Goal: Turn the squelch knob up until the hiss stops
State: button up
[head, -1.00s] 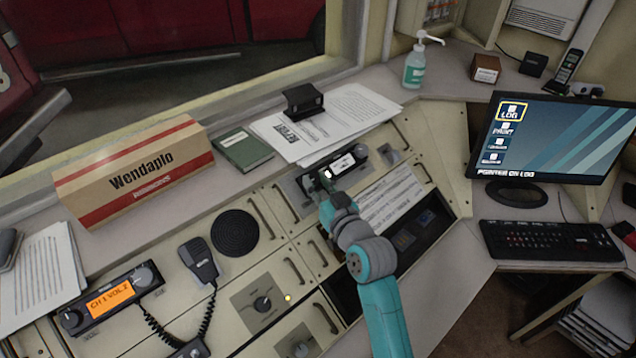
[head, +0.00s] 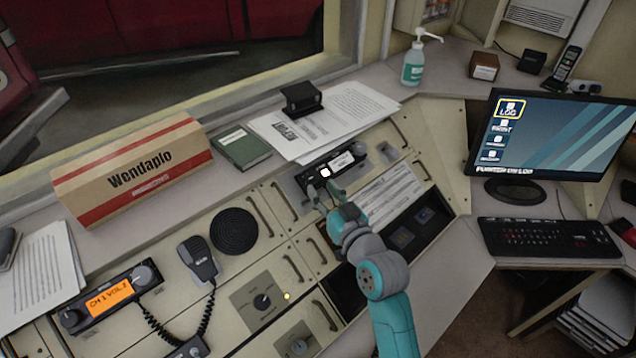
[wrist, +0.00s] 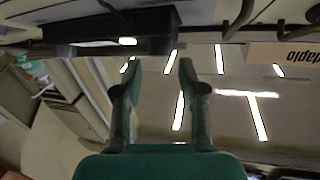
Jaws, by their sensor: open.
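A dark round knob with a pointer (head: 262,301) sits on a grey square plate in the console, and a small yellow lamp (head: 287,296) glows beside it. A second knob (head: 298,346) is lower, near the bottom edge. The labels are too small to read, so I cannot tell which knob is the squelch. My gripper (head: 324,192) is open and empty, just in front of a black panel unit (head: 348,160) with a bright white square. In the wrist view, the two fingers of my gripper (wrist: 160,65) are apart with nothing between them.
An orange-lit radio (head: 110,297) with a large knob (head: 143,275) and a hand microphone (head: 198,260) are at left. A round speaker grille (head: 234,231) lies between. Metal handles stick up from the console. A monitor (head: 548,138) and keyboard (head: 548,239) are at right.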

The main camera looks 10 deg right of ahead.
jog(key=v, duration=0.8)
